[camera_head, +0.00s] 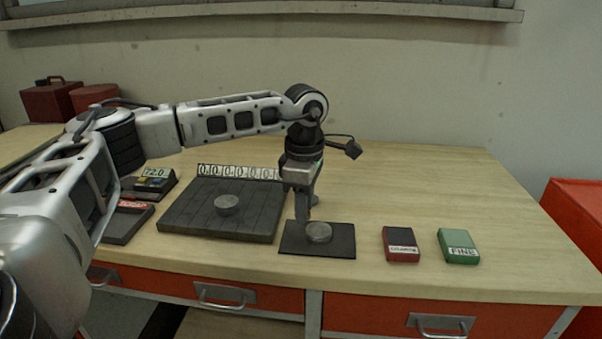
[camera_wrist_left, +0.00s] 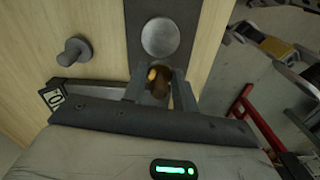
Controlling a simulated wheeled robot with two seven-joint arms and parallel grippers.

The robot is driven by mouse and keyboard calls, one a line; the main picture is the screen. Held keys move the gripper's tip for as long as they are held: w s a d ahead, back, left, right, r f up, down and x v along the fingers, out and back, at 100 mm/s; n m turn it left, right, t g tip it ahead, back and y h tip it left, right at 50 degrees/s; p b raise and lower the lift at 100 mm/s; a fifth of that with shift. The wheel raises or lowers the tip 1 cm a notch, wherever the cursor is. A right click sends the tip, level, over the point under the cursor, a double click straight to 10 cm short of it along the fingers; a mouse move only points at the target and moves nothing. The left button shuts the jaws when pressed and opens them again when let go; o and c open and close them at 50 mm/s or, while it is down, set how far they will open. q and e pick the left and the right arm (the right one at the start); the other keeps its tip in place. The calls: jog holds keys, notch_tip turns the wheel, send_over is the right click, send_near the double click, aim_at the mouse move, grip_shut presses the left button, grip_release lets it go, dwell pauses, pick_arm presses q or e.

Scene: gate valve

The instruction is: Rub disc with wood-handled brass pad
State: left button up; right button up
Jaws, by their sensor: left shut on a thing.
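A round grey metal disc (camera_head: 319,231) lies on a dark flat mat (camera_head: 290,248) near the front of the bench. In the left wrist view the disc (camera_wrist_left: 160,37) is just beyond my fingertips. My left gripper (camera_head: 304,208) points down at the mat's back left part, beside the disc. It is shut on the wood-handled brass pad (camera_wrist_left: 159,83), seen as a brown handle with a brassy spot between the fingers. The pad's underside is hidden, so I cannot tell whether it touches the disc. My right gripper is in neither view.
A red block (camera_head: 401,244) and a green block (camera_head: 458,246) marked FINE lie to the right. The bench behind them is clear.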

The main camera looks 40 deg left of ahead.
pick_arm(q)
notch_tip(320, 180, up, 3)
jog(key=shift+f+p, duration=0.1)
jog(key=shift+p, duration=0.8)
jog(key=shift+r, duration=1.25)
